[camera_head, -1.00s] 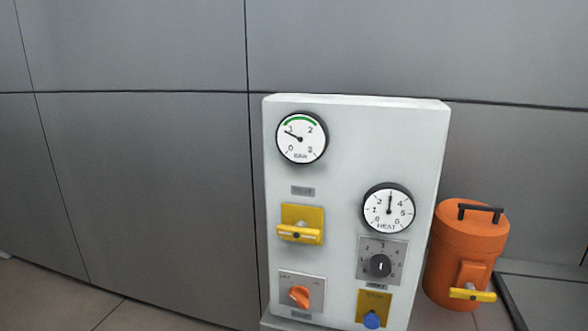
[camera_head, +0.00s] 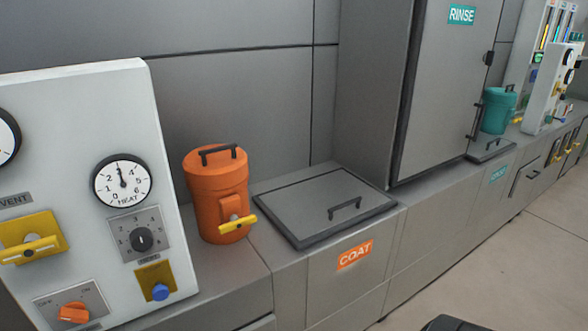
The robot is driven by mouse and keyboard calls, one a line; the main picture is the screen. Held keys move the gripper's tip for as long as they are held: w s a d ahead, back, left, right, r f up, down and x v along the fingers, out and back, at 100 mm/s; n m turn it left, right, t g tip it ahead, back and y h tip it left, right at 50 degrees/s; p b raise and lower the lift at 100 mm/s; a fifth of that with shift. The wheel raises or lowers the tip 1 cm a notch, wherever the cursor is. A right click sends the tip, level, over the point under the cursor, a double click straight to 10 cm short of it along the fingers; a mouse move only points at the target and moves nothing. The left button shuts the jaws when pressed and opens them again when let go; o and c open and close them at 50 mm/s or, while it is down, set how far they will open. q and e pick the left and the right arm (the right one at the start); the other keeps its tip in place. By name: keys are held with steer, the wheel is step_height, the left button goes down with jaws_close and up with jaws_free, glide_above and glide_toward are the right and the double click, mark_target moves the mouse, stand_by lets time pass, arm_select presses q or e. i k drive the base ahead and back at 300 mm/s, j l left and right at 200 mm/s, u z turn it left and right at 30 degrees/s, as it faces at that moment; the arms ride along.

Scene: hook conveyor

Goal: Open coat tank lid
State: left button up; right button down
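The coat tank lid (camera_head: 310,200) is a flat grey square panel with a dark rim and a black bar handle (camera_head: 345,208) near its front right edge. It lies shut on the counter, above an orange label reading COAT (camera_head: 354,255). A small dark shape shows at the bottom edge of the head view, and I cannot tell what it is. Neither of my grippers can be made out in this view.
A white control panel (camera_head: 85,130) with gauges and knobs stands at the left. An orange canister (camera_head: 217,195) with a yellow valve stands left of the lid. A tall grey RINSE cabinet (camera_head: 445,100) rises to the right. The floor (camera_head: 500,270) in front looks clear.

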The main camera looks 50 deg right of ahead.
mark_target(307, 212)
steer(key=z, duration=1.75)
